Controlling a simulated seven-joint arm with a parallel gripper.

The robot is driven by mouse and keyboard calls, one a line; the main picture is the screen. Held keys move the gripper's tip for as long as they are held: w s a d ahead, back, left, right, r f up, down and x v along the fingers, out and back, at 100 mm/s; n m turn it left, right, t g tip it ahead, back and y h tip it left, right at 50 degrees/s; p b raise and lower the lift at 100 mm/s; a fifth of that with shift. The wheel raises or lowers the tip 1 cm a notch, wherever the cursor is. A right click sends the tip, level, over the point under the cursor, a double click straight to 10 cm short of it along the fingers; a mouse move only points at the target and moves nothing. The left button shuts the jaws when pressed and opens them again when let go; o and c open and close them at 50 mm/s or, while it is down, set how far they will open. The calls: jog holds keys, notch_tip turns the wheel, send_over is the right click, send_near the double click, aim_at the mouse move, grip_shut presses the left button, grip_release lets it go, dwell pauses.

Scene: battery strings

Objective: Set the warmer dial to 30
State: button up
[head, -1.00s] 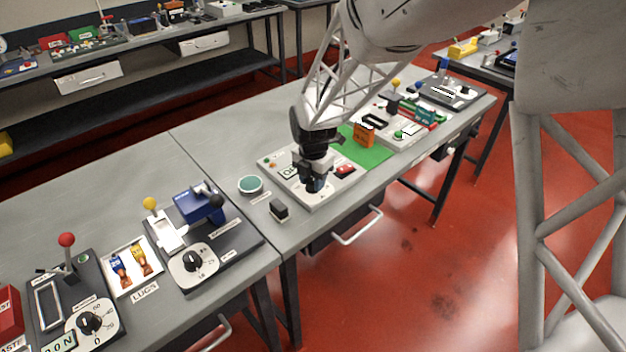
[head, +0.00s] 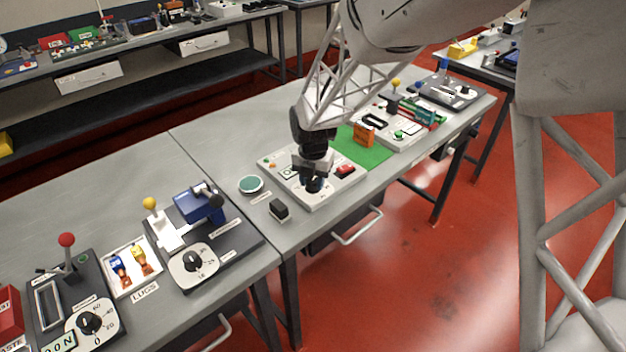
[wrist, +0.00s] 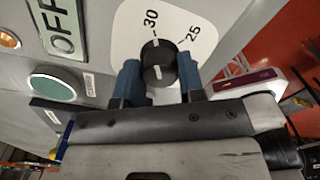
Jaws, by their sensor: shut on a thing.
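The warmer dial is a round black knob (wrist: 157,64) on a white plate (wrist: 128,22) printed 30 and 25, in the wrist view. A short white line on the knob's face lies roughly in line with the 30 mark; which way it points is hard to tell. My gripper (wrist: 159,78) has a blue finger on each side of the knob and is shut on it. In the head view my gripper (head: 314,184) is down at the front part of the light-grey warmer panel (head: 322,203) and hides the dial.
An OFF display (wrist: 57,25) and a green round button (wrist: 55,87) are beside the dial in the wrist view. A red switch (head: 346,170) is right of my gripper. A small black block (head: 279,209) stands left of the panel. A green mat (head: 372,153) lies beyond.

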aim_at(313, 181)
jog(key=o, duration=0.8)
jog(key=shift+c, duration=0.2)
jog(key=shift+r, duration=0.1)
jog(key=shift+r, duration=1.65)
jog(key=shift+d+r, duration=0.1)
